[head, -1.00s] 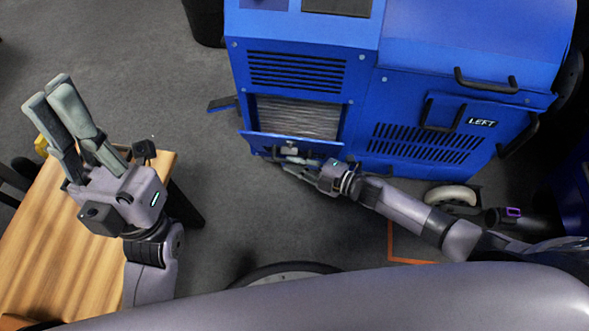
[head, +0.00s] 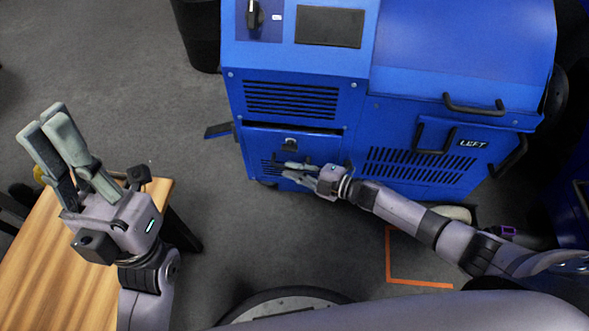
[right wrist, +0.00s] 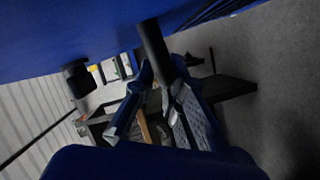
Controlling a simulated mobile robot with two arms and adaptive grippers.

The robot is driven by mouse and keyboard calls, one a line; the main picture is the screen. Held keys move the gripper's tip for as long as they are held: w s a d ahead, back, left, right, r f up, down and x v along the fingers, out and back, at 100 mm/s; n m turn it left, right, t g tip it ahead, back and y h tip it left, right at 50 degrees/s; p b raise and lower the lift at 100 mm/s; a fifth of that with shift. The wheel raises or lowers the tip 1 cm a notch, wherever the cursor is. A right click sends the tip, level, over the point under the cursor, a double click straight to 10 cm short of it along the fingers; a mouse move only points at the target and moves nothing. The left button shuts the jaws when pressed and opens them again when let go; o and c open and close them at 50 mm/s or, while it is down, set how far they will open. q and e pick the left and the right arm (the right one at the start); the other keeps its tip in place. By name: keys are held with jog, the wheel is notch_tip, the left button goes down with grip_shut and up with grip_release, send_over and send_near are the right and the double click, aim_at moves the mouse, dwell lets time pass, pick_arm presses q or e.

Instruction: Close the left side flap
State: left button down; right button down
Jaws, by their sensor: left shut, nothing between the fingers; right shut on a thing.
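The left side flap (head: 322,147) is a blue panel low on the left part of the blue machine. It stands almost upright, with a dark gap (head: 292,128) along its top edge. A dark latch knob (head: 290,142) sits near its top. My right gripper (head: 285,170) is at the flap's front, shut on its black handle. In the right wrist view, the dark handle bar (right wrist: 153,42) runs between the fingertips (right wrist: 160,72), and a round black knob (right wrist: 76,76) is beside it. My left gripper (head: 42,124) is shut and empty at the left, away from the machine.
The machine's right part has a panel marked LEFT (head: 473,143) and black handles (head: 473,106). A wooden table (head: 45,250) stands below my left gripper. A black bin (head: 197,40) is at the back. Grey floor is clear between table and machine.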

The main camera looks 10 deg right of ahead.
jog(key=c, duration=1.7)
grip_release()
jog(key=shift+o, duration=0.2)
jog(key=v, duration=1.2)
